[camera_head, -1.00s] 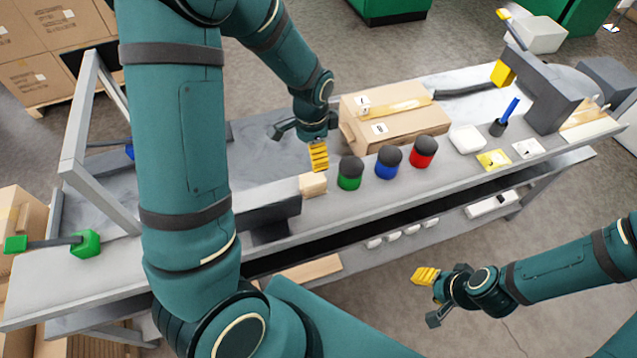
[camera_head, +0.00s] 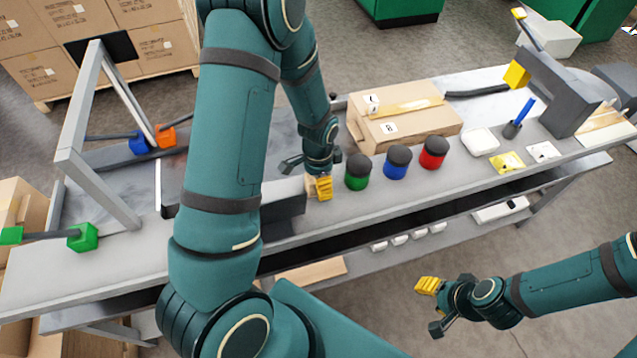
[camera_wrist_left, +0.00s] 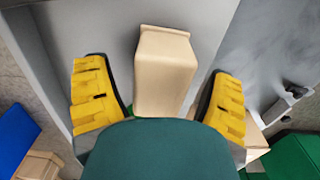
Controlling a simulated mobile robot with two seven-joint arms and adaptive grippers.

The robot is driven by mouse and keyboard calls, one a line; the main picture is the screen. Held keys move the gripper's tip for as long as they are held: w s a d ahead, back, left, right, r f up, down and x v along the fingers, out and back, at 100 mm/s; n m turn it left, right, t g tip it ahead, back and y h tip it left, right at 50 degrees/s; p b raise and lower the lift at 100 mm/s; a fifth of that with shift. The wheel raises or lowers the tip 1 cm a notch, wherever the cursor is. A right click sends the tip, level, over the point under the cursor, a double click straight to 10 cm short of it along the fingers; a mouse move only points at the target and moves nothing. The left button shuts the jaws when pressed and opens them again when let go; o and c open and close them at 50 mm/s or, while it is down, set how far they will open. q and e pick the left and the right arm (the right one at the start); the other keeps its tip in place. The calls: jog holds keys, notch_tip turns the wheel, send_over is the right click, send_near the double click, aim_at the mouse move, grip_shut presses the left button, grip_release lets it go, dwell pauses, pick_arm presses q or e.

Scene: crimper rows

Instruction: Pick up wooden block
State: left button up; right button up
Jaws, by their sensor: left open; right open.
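The pale wooden block (camera_wrist_left: 165,70) stands between the two yellow finger pads of my left gripper (camera_wrist_left: 160,100) in the left wrist view, with a visible gap on each side. The gripper is open, and its palm hides the block's lower end. In the head view, my left gripper (camera_head: 308,178) is down at the workbench by the block (camera_head: 311,187), most of which it hides. My right gripper (camera_head: 431,308) is open and empty, off the bench's front side at lower right.
Green (camera_head: 358,172), blue (camera_head: 397,162) and red (camera_head: 433,153) black-topped cylinders stand in a row just right of the left gripper. A cardboard box (camera_head: 405,112) sits behind them.

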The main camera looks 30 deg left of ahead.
pick_arm(q)
jog(key=shift+f, duration=0.95)
jog(key=c, duration=1.4)
jog(key=shift+o, duration=0.2)
jog(key=shift+r, duration=0.1)
notch_tip(320, 180, up, 10)
jog(key=shift+f+p, duration=0.1)
jog(key=shift+p, duration=0.95)
